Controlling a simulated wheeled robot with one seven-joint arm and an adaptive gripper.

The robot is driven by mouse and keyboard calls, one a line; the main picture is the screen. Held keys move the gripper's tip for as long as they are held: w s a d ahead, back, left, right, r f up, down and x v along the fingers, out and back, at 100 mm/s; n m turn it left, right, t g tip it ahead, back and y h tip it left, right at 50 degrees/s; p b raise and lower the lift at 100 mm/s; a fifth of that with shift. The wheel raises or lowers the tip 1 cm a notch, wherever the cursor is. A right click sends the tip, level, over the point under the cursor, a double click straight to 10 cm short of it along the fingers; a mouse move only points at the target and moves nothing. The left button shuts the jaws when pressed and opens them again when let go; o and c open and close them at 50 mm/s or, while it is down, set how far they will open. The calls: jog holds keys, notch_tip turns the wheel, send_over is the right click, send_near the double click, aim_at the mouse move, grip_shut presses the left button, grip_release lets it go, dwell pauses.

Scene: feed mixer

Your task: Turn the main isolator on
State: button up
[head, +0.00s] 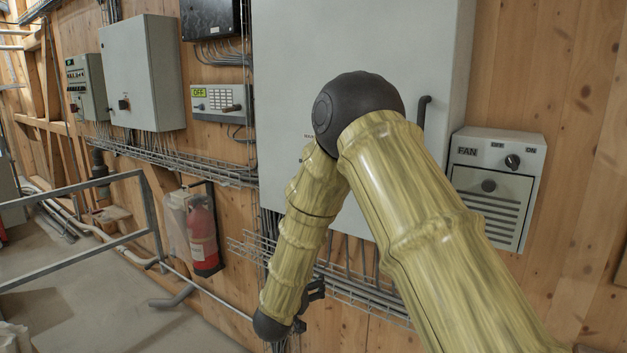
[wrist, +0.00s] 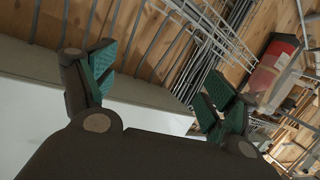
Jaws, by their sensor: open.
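A rotary switch with a dark knob (head: 123,104) sits on the door of the grey cabinet (head: 150,62) at the left in the head view.
A large grey cabinet (head: 290,60) stands behind my arm. A FAN box (head: 499,150) with an OFF/ON knob is at right. Wire cable trays (head: 190,163) run below the cabinets. A red extinguisher (head: 203,235) and a metal railing (head: 75,190) are at left; open floor lies below.

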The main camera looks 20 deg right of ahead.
jog(key=w+a+r+m+g+h+p, duration=0.1)
jog(key=w+r+m+h, duration=0.15)
jog(key=r, duration=1.35)
jog(key=w+a+r+m+g+h+p, duration=0.15)
jog(key=r+m+h, duration=0.25)
jog(key=r, duration=1.1)
jog(key=shift+n+t, duration=0.25)
jog(key=shift+t, duration=0.2)
jog(key=shift+p+x, duration=2.7)
jog(key=shift+x, duration=2.95)
jog(key=shift+s+d, duration=0.1)
jog(key=shift+s, duration=0.1)
jog(key=c, duration=1)
